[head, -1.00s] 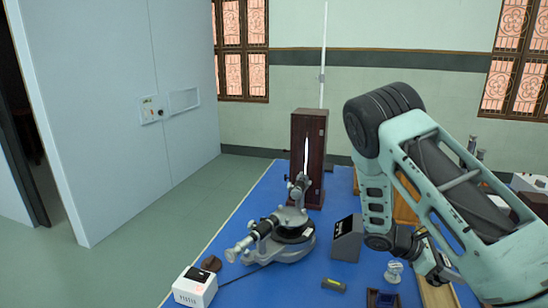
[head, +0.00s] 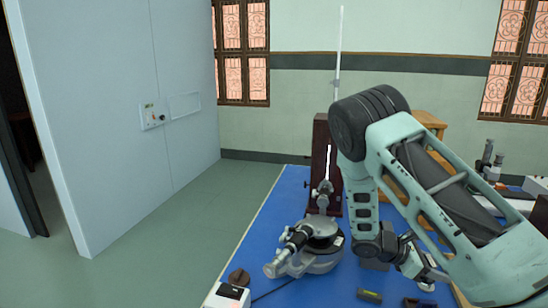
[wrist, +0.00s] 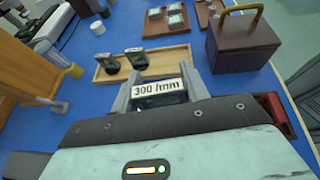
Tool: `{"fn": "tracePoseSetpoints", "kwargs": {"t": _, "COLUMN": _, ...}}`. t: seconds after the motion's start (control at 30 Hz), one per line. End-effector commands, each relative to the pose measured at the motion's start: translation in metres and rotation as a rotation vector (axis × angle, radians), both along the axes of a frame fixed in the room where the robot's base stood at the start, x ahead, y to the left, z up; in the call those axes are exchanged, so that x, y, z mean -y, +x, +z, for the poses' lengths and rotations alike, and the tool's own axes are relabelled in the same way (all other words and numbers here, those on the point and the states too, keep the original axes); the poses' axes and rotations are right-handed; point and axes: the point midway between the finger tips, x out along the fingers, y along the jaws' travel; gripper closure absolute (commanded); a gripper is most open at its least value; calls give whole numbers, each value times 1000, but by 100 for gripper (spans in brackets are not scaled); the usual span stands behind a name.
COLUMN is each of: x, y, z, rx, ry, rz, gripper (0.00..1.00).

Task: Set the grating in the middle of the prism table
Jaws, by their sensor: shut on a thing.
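The grating (wrist: 159,88), a small plate marked "300 /mm", is held between the fingers of my gripper (wrist: 160,92) in the wrist view. In the head view my gripper (head: 428,272) is at the lower right, over the blue bench; the grating cannot be made out there. The grey spectrometer (head: 312,262) stands on the bench to the left of my gripper. Its dark round prism table (head: 320,228) is on top, small in the picture, and looks empty. My gripper is well apart from it.
A tall dark wooden case (head: 320,165) stands behind the spectrometer. A white box (head: 228,296) sits at the front left and a small level (head: 369,295) at the front. The wrist view shows a wooden tray (wrist: 178,57) and a brown box (wrist: 243,45) with a brass handle.

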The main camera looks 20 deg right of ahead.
Motion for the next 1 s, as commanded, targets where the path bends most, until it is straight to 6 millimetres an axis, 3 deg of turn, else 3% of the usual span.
{"fn": "tracePoseSetpoints", "kwargs": {"t": 0.37, "x": -55, "y": 38, "z": -9, "rx": -2, "ry": 2, "rz": 337, "gripper": 79}}
{"fn": "tracePoseSetpoints", "kwargs": {"t": 0.47, "x": -82, "y": 52, "z": -15, "rx": -4, "ry": 3, "rz": 482, "gripper": 79}}
{"fn": "tracePoseSetpoints", "kwargs": {"t": 0.6, "x": -140, "y": 74, "z": -29, "rx": -5, "ry": 4, "rz": 750, "gripper": 79}}
{"fn": "tracePoseSetpoints", "kwargs": {"t": 0.8, "x": -206, "y": 85, "z": -47, "rx": -1, "ry": 1, "rz": 1023, "gripper": 79}}
{"fn": "tracePoseSetpoints", "kwargs": {"t": 1.0, "x": -229, "y": 87, "z": -52, "rx": 3, "ry": -1, "rz": 1111, "gripper": 79}}
